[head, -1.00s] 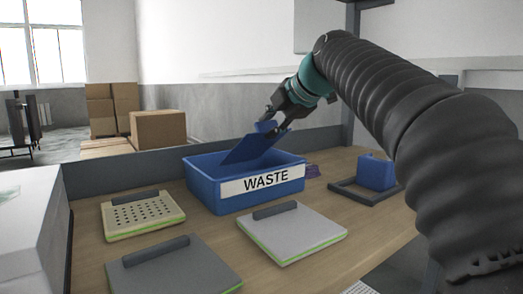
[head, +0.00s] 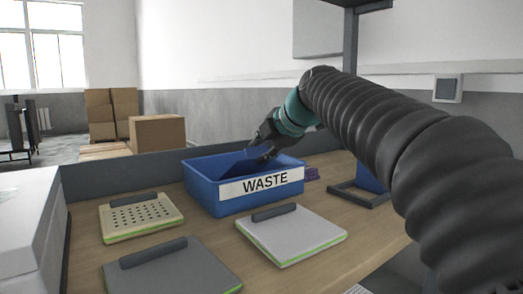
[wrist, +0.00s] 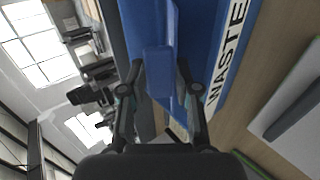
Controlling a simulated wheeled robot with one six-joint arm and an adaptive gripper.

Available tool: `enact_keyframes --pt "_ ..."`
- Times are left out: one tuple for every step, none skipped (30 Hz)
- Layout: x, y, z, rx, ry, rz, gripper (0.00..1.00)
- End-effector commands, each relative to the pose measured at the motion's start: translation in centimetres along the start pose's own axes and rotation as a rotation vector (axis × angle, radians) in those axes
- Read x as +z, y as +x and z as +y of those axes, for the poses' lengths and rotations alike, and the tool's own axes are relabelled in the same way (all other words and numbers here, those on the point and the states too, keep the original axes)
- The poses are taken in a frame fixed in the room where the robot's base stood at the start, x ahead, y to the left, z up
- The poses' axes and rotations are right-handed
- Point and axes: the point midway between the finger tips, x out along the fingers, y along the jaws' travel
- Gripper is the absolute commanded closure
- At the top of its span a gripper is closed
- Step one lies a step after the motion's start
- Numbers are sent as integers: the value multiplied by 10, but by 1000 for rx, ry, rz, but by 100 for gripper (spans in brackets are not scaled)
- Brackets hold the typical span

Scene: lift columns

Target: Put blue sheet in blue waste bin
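The blue waste bin (head: 228,205), labelled WASTE, stands on the wooden table; its wall and label also show in the wrist view (wrist: 218,65). My gripper (head: 262,149) is over the bin's back right part, with its fingers apart. In the wrist view, the blue sheet's block-like handle (wrist: 158,72) lies between the open fingertips of my gripper (wrist: 160,68), with small gaps at the sides. The sheet is down inside the bin, and in the head view the bin's front wall and my gripper hide it.
A perforated beige panel (head: 142,217), a dark grey panel (head: 175,272) and a light grey panel (head: 292,236) with handles lie in front of the bin. A dark frame (head: 358,195) with a blue block is at right, partly behind my arm. Cardboard boxes stand beyond the table.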

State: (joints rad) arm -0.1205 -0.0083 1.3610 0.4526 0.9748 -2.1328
Motion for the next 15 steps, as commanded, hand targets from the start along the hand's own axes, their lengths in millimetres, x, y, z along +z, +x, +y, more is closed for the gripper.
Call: enact_keyframes --pt "0 0 0 0 0 0 53" --pt "0 0 0 -1 0 0 45" --pt "0 0 0 -1 0 0 45" --pt "0 0 0 -1 0 0 45" --pt "0 0 0 -1 0 0 45" --pt "0 0 0 -1 0 0 45" --pt "0 0 0 -1 0 0 45" --pt "0 0 0 -1 0 0 45" --pt "0 0 0 -1 0 0 45" --pt "0 0 0 -1 0 0 45" --pt "0 0 1 -1 0 0 45" --pt "0 -1 2 -1 0 0 45" --pt "0 -2 3 0 0 0 45" --pt "0 -3 3 0 0 0 45" --pt "0 -7 2 1 0 -1 45"
